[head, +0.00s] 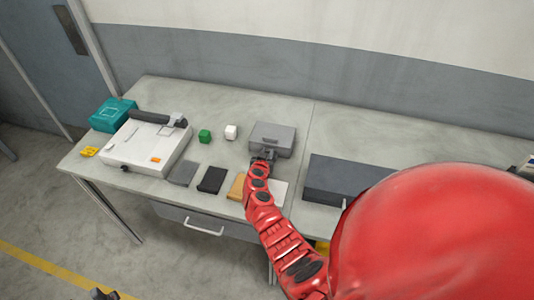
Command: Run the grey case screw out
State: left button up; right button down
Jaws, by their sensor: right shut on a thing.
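The grey case (273,138) sits on the bench, right of the small white block. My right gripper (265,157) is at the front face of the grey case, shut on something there. The case screw is hidden by the gripper, so I cannot see how far out it stands. A small dark tip at the bottom left edge, over the floor, looks like my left gripper (103,295); its jaws cannot be made out.
A white device (147,145) with a dark arm and a teal box (112,114) stand at the left. Green (204,136) and white (231,132) blocks are behind flat grey (182,173), black (211,179) and tan (237,187) pieces. A long dark box (345,178) is at right.

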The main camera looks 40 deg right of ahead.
dwell(0.3)
jog(key=c, duration=0.7)
grip_release()
jog(key=shift+s+a+r, duration=0.2)
jog(key=shift+s+a, duration=0.15)
jog(key=shift+a, duration=0.05)
jog(key=shift+b+v, duration=2.75)
jog(key=shift+v, duration=5.4)
jog(key=shift+s, duration=0.1)
